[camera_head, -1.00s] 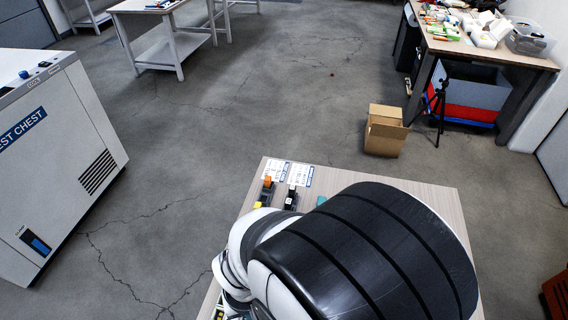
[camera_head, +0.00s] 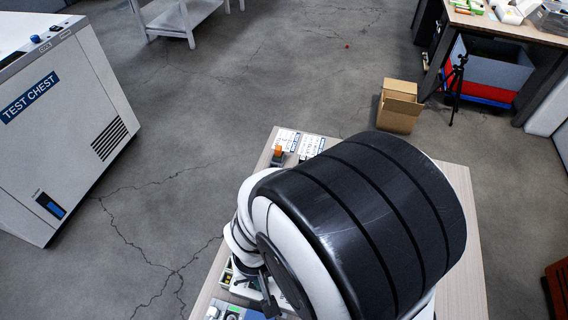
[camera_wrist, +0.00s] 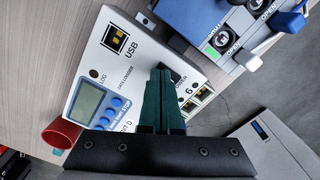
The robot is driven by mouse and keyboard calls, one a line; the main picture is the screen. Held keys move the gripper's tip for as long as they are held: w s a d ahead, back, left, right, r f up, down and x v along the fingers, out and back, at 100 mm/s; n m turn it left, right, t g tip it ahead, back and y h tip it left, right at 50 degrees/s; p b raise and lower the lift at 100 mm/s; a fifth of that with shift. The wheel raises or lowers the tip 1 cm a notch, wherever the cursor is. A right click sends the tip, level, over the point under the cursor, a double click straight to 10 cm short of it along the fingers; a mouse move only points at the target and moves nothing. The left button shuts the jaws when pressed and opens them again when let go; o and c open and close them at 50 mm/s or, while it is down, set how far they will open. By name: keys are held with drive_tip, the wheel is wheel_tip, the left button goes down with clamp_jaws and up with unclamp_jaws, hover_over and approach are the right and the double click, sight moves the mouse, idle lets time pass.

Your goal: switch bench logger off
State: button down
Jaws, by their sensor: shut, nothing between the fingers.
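The bench logger is a white box labelled DATA LOGGER (camera_wrist: 127,62) in the wrist view, with a grey display (camera_wrist: 86,103), blue buttons, a yellow USB port and a LOG light. My gripper (camera_wrist: 161,72) is shut and empty, its dark green fingers over the box's face beside the POWER label (camera_wrist: 178,77). The fingers hide part of that area, and I cannot make out the power switch or its position. I cannot tell whether the fingertips touch the box. In the head view my arm covers most of the bench around the logger.
A blue unit (camera_wrist: 203,18) with levers marked OPEN stands close beside the logger. A red cylinder (camera_wrist: 62,133) is at the logger's other end. In the head view, an orange-topped item (camera_head: 278,152) and printed sheets lie at the bench's far edge. The TEST CHEST (camera_head: 75,115) stands left.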

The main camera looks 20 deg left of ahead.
wheel_tip(320, 180, up, 7)
idle(0.5)
drive_tip(key=s+d+r+m, duration=0.1)
drive_tip(key=d+r+m, duration=0.2)
drive_tip(key=d, duration=0.3)
drive_tip(key=s+d+r+m+y, duration=0.1)
drive_tip(key=s+d+r+m, duration=0.1)
drive_tip(key=d+r+m, duration=0.1)
drive_tip(key=s+d+r+m, duration=0.1)
drive_tip(key=d+r+m, duration=0.2)
drive_tip(key=d+m, duration=0.2)
drive_tip(key=d, duration=0.3)
drive_tip(key=shift+s+d+r+m+y, duration=0.2)
drive_tip(key=shift+s+d+m+y, duration=0.1)
drive_tip(key=shift+s+d+y, duration=0.1)
